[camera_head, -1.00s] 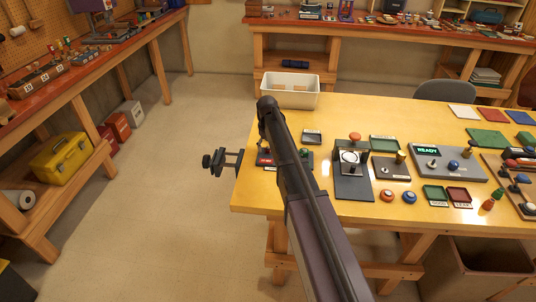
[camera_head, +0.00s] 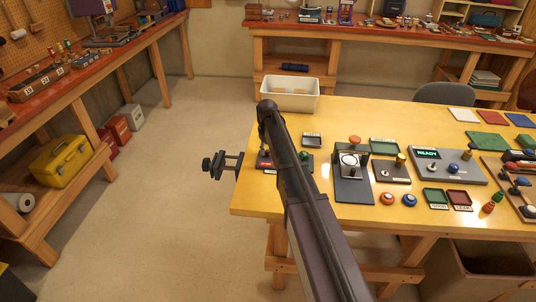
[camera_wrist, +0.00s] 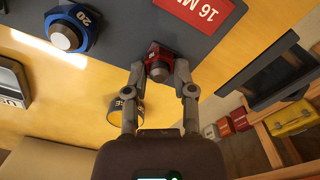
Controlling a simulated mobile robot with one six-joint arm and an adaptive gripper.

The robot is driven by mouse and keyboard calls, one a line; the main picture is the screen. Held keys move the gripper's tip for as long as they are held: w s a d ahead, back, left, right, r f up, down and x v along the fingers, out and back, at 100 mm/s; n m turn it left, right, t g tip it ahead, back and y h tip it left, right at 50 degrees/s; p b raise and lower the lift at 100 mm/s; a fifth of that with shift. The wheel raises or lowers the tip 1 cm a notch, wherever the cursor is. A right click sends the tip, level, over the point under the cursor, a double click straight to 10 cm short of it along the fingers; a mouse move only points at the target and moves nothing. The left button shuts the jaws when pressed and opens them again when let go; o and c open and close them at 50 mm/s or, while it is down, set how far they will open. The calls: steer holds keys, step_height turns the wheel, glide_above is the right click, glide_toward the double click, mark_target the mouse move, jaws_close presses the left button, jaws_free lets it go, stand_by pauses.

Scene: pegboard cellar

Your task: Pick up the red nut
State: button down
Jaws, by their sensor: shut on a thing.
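The red nut (camera_wrist: 157,52) shows in the wrist view, around a grey bolt end (camera_wrist: 159,72), close to a dark grey plate (camera_wrist: 120,22). My gripper (camera_wrist: 160,72) is shut on the red nut, one finger on each side of it. I cannot tell whether the nut is clear of the plate.
A blue nut (camera_wrist: 72,30) marked 20 sits on the same plate. A red label (camera_wrist: 190,10) reads 16. A black vise (camera_head: 222,165) juts from the table's left edge. A white bin (camera_head: 289,95) stands behind, and a black press-like device (camera_head: 353,180) stands to the right.

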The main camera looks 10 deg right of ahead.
steer(key=shift+r, duration=0.2)
step_height(320, 180, up, 4)
steer(key=p, duration=0.4)
steer(key=shift+f, duration=0.2)
steer(key=s+d, duration=0.1)
steer(key=s, duration=0.4)
steer(key=s+d, duration=0.2)
steer(key=s, duration=0.3)
steer(key=s+d+r+p, duration=0.1)
steer(key=s+d, duration=0.1)
steer(key=s, duration=0.3)
steer(key=shift+s, duration=0.1)
steer(key=c, duration=1.1)
jaws_free()
jaws_close()
